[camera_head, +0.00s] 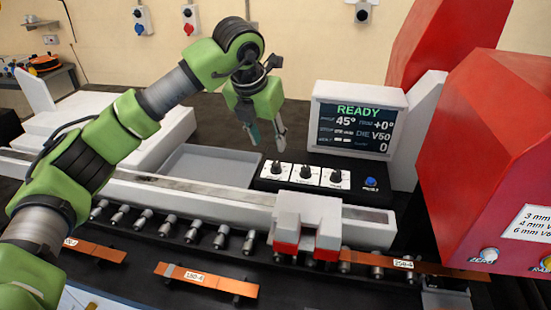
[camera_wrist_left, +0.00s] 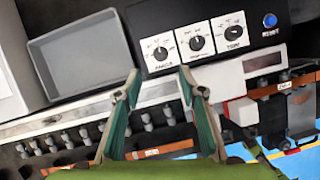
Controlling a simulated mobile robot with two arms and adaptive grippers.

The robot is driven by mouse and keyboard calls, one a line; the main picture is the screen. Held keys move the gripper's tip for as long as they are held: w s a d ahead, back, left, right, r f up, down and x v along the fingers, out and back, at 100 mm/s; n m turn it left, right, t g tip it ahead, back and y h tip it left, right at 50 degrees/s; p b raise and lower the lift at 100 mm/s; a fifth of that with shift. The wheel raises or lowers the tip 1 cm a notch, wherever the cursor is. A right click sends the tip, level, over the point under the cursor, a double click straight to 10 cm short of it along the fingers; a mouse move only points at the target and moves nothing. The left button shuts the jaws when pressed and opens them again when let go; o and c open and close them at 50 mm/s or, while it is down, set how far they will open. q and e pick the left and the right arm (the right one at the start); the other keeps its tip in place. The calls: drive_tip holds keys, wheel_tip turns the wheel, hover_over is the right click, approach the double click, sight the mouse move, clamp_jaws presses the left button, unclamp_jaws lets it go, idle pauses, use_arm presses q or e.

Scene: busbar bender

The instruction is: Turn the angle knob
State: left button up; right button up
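The angle knob (camera_head: 276,168) is the leftmost of three dark knobs on white plates on the black control panel (camera_head: 375,198). In the left wrist view the angle knob (camera_wrist_left: 160,53) shows with its dial and a small label below it. My left gripper (camera_head: 268,138) is open and points down, above and behind the panel's left end. In the left wrist view my left gripper (camera_wrist_left: 160,79) has its fingertips well apart, with nothing between them. The angle knob appears just beyond the fingertips and is not touched. My right gripper is not in view.
The screen (camera_head: 354,119) reads READY, 45° and +0°. Two other knobs (camera_head: 305,172) (camera_head: 335,177) and a blue button (camera_head: 371,182) sit right of the angle knob. A grey tray (camera_head: 208,165) lies left of the panel. A red machine (camera_head: 490,150) stands at the right.

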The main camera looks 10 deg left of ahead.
sight(276, 164)
use_arm(q)
drive_tip(key=p+x, duration=0.3)
drive_tip(key=x, duration=0.6)
drive_tip(key=shift+w+f, duration=0.1)
drive_tip(key=shift+f, duration=0.1)
drive_tip(key=shift+w+f, duration=0.2)
drive_tip(key=shift+f, duration=0.35)
clamp_jaws()
